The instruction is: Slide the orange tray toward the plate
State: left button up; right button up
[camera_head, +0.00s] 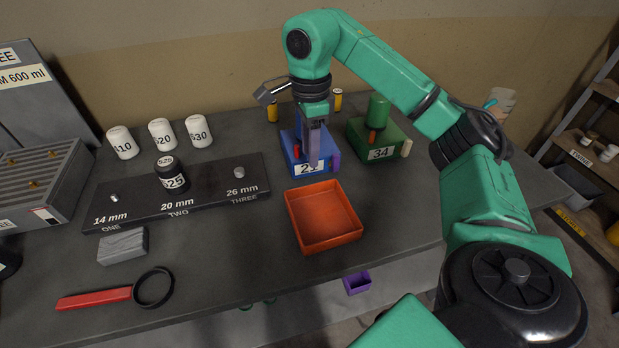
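The orange tray (343,238) is a shallow, empty square tray lying flat on the dark table, right of the black plate. The long black plate (217,192) carries the labels 14 mm, 20 mm and 26 mm, with a small gap between it and the tray. My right gripper (313,150) points down behind the tray, at the blue block marked 21 (292,150). It hides part of that block, and I cannot tell whether it touches it or how far its fingers are apart. My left gripper is not in view.
A black $25 weight (172,180) stands on the plate. White containers (162,134) stand behind it. A green block marked 34 (368,142) is right of the blue one. A grey block (122,247) and a red-handled ring (95,298) lie at front left.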

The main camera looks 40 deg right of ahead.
jog(key=b, duration=0.1)
send_over(311, 185)
notch_tip(311, 185, down, 5)
jog(key=shift+f, duration=0.1)
notch_tip(311, 185, down, 6)
jog(key=shift+r, duration=0.1)
jog(key=shift+w, duration=0.1)
grip_shut()
pick_arm(q)
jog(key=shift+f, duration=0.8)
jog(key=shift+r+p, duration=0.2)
jog(key=shift+p, duration=0.2)
pick_arm(e)
jog(key=shift+r, duration=0.15)
jog(key=shift+a, duration=0.15)
